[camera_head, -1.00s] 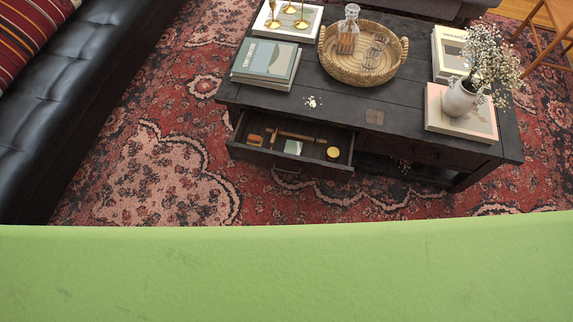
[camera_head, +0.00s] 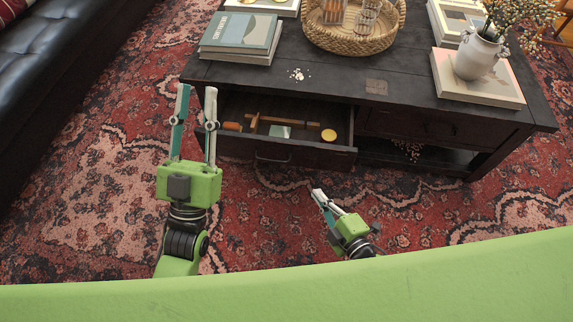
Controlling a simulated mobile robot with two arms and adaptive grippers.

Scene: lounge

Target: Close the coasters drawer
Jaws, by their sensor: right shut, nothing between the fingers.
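The drawer (camera_head: 310,157) of the dark coffee table stands open, pulled out at the left of the table's front. A dark handle (camera_head: 272,159) is on its front panel. Inside lie a wooden stick-like item (camera_head: 290,121), a pale green square (camera_head: 280,131), a round yellow-topped item (camera_head: 328,136) and an orange-brown item (camera_head: 232,126). My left gripper (camera_head: 197,92) is open and empty, its fingers overlapping the drawer's left end in the picture; I cannot tell whether they touch. My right gripper (camera_head: 318,193) is shut and empty, in front of and below the drawer's right part.
The coffee table (camera_head: 330,82) carries books (camera_head: 240,36), a woven tray (camera_head: 350,40) with glassware, and a white vase (camera_head: 477,56) on more books. A black sofa (camera_head: 60,80) stands at the left. Patterned rug (camera_head: 100,190) lies open before the table.

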